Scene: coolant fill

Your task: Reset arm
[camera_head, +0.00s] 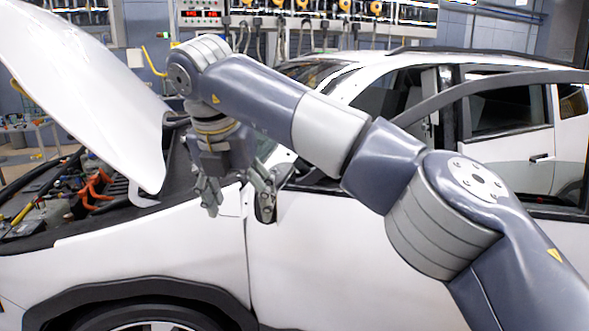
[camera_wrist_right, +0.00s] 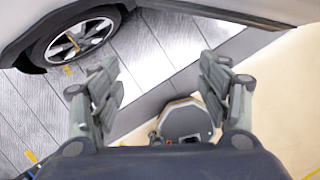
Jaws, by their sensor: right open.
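My right arm reaches in from the lower right across the white car in the head view. My right gripper (camera_head: 238,200) hangs fingers down in front of the car's side, near the front door edge and side mirror. In the right wrist view the right gripper (camera_wrist_right: 162,85) has its two fingers spread wide, with nothing between them. The white car (camera_head: 350,260) stands with its hood (camera_head: 80,80) raised at the left. My left gripper does not show in either view.
The open engine bay (camera_head: 75,195) shows orange cables at the left. A front wheel (camera_wrist_right: 80,40) and bare floor (camera_wrist_right: 280,100) show in the right wrist view. A workbench wall with hanging tools and a control box (camera_head: 200,13) stands behind the car.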

